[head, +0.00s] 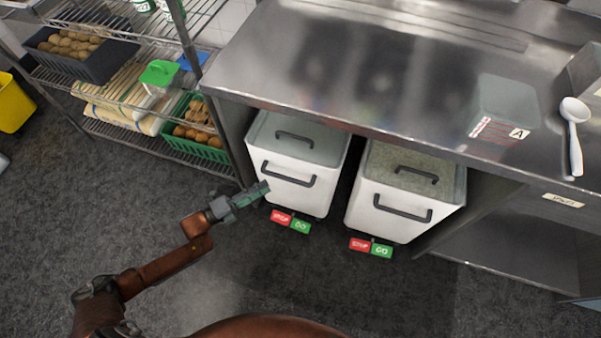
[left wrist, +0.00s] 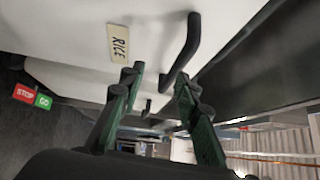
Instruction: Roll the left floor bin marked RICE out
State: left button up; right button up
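The left floor bin (head: 272,190) is white with a clear lid and a dark front handle (head: 288,176), and stands under the steel counter. In the left wrist view its front (left wrist: 70,60) carries a RICE label (left wrist: 118,43). My left gripper (head: 266,187) is at the bin's front, close to the left end of the handle. In the left wrist view my left gripper (left wrist: 159,74) is open, with the near end of the handle (left wrist: 190,45) just ahead of its fingertips; contact cannot be told. My right gripper is not in view.
A second white bin (head: 375,222) stands to the right. Red STOP and green GO pedals (head: 291,222) stick out under the left bin, and similar ones (head: 371,247) under the right. A wire rack (head: 150,105) is at left. The grey floor (head: 300,280) in front is clear.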

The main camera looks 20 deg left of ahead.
aim_at(286, 177)
pick_arm(q)
jog(key=w+d+r+b, duration=0.1)
jog(key=d, duration=0.1)
jog(key=w+d+r+m+h+b, duration=0.1)
jog(key=w+d, duration=0.1)
jog(key=w+d+r+m, duration=0.1)
jog(key=d, duration=0.1)
jog(key=shift+w+d+g+h+b, duration=0.25)
jog(key=shift+d+g+h+b, duration=0.05)
jog(key=shift+h+b, duration=0.1)
jog(key=shift+w+d+r, duration=0.1)
jog(key=shift+w+d, duration=0.3)
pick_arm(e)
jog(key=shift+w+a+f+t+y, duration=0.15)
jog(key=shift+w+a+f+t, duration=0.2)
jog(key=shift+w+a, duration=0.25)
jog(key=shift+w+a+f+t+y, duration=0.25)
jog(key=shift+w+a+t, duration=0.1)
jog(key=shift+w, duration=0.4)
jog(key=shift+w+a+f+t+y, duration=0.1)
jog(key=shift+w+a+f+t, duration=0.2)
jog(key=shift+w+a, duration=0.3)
pick_arm(q)
jog(key=shift+c, duration=0.5)
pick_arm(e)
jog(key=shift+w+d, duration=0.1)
pick_arm(q)
grip_shut()
